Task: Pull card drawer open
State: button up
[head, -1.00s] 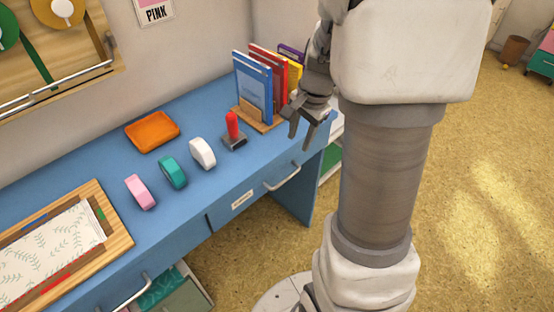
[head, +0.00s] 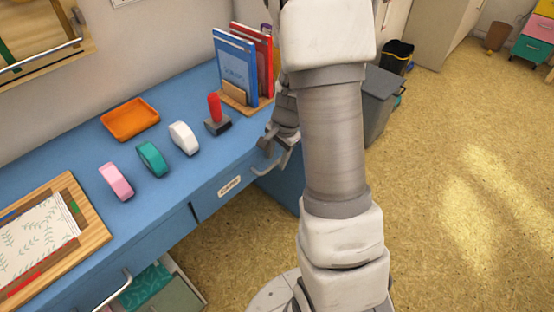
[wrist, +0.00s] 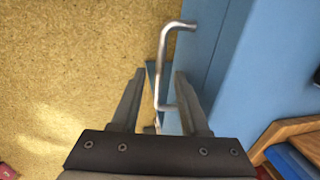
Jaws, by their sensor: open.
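In the wrist view the handle (wrist: 161,55) runs lengthwise between the two fingers of my gripper (wrist: 159,74). The fingers are apart on either side of the bar, and I see no grip on it. Whether a finger touches it I cannot tell.
On the desk (head: 170,100) stand a red-handled stamp (head: 215,110), white, teal and pink rolls, an orange tray (head: 130,120) and a book holder (head: 240,103). A grey bin (head: 375,105) stands beyond my arm. The floor (head: 450,190) to the right is clear.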

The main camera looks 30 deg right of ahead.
jog(key=shift+f, duration=0.1)
grip_shut()
dwell(1.4)
